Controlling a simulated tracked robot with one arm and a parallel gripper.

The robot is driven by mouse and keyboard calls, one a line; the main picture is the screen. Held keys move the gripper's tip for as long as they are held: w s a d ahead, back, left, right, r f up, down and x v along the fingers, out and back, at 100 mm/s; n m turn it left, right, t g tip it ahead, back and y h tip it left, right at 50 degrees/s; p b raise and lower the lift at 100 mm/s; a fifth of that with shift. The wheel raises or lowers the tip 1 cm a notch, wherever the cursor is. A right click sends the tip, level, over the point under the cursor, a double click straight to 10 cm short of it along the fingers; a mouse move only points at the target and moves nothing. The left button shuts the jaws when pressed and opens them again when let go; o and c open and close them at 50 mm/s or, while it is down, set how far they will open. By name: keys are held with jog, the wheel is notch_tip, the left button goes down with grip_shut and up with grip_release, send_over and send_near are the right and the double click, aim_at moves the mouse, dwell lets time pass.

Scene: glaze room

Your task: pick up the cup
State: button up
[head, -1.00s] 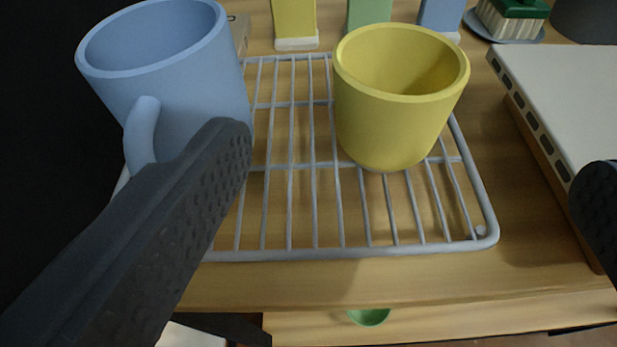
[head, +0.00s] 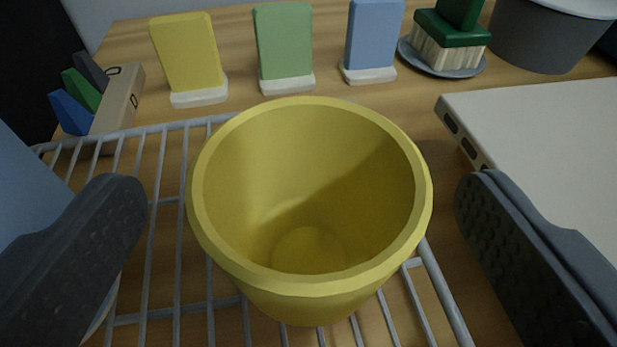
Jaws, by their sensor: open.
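The yellow cup (head: 310,295) stands upright and empty on a grey wire rack (head: 148,260) in the middle of the head view. No handle shows on it. My gripper (head: 300,205) is open, with one dark finger on each side of the cup. Both fingers are apart from its wall in the picture, and nothing is held. A blue mug (head: 25,195) shows only in part at the left edge, beside and partly behind the left finger.
Yellow (head: 187,52), green (head: 284,45) and blue (head: 374,38) tiles stand behind the rack. A brush (head: 452,40) on a saucer, a grey bucket (head: 540,35) and a white-topped box (head: 550,125) are at right. A small holder (head: 118,98) is at left.

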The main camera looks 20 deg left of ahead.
aim_at(310, 133)
jog(key=shift+x, duration=2.6)
jog(key=shift+d+r, duration=0.15)
jog(key=shift+d, duration=0.1)
jog(key=c, duration=1.1)
